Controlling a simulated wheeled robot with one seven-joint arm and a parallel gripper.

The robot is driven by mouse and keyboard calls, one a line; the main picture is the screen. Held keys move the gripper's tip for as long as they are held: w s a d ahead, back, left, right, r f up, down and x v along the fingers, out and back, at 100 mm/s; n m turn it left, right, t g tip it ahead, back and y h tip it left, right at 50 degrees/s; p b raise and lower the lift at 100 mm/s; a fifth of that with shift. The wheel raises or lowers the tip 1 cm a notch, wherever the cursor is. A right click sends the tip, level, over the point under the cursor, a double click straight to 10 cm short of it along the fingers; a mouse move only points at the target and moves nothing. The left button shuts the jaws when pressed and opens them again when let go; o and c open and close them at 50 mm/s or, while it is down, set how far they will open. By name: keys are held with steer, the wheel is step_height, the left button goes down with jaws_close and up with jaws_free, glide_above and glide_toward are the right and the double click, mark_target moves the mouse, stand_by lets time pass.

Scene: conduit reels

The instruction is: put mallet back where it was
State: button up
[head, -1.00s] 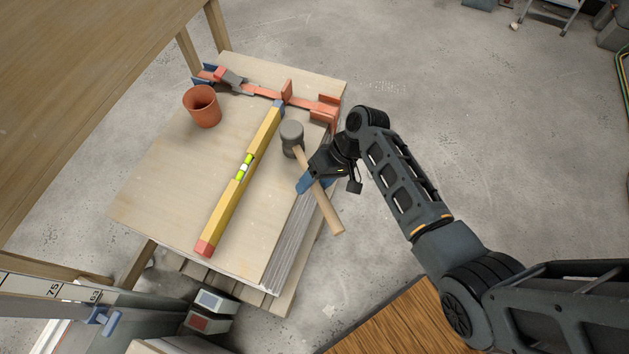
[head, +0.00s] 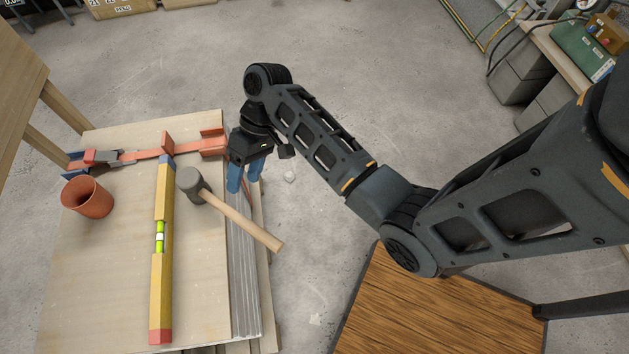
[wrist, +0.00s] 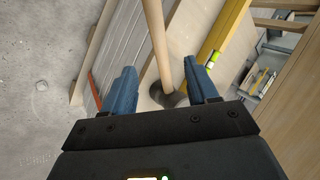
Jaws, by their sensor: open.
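The mallet (head: 231,211) has a dark grey head and a pale wooden handle. It lies on the plywood top (head: 108,265), its head beside the yellow spirit level (head: 162,205), its handle slanting right across the grey metal strips and past the edge. My gripper (head: 245,180) is open and empty, with its blue fingers just beyond the handle, over the strips, in the head view. In the wrist view my gripper (wrist: 158,68) has the mallet (wrist: 154,30) showing between its fingers, apparently below them, with the head partly hidden near the right finger.
A terracotta cup (head: 88,197) stands at the left of the plywood. An orange clamp (head: 160,153) lies along its far edge. A wooden table (head: 18,85) is at the left. Bare concrete floor (head: 330,290) lies to the right of the stack.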

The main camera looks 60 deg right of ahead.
steer(key=s+a+f+m+t+h, duration=0.1)
steer(key=s+f+t+h, duration=0.15)
steer(key=s, duration=0.55)
steer(key=s+a+f+t+h, duration=0.2)
steer(key=s+t+h, duration=0.1)
steer(key=s, duration=0.5)
steer(key=s+r+n+t, duration=0.1)
steer(key=s+r, duration=0.3)
steer(key=r, duration=0.4)
steer(key=s+a+r+n+t, duration=0.1)
steer(key=s+r+t, duration=0.3)
steer(key=r, duration=0.5)
steer(key=s+a+r+t+h, duration=0.1)
steer(key=s+r+t, duration=0.2)
steer(key=s+r, duration=0.2)
step_height(320, 180, up, 4)
steer(key=shift+s+f+n, duration=0.15)
steer(key=shift+f+n, duration=0.05)
steer(key=shift+n, duration=0.2)
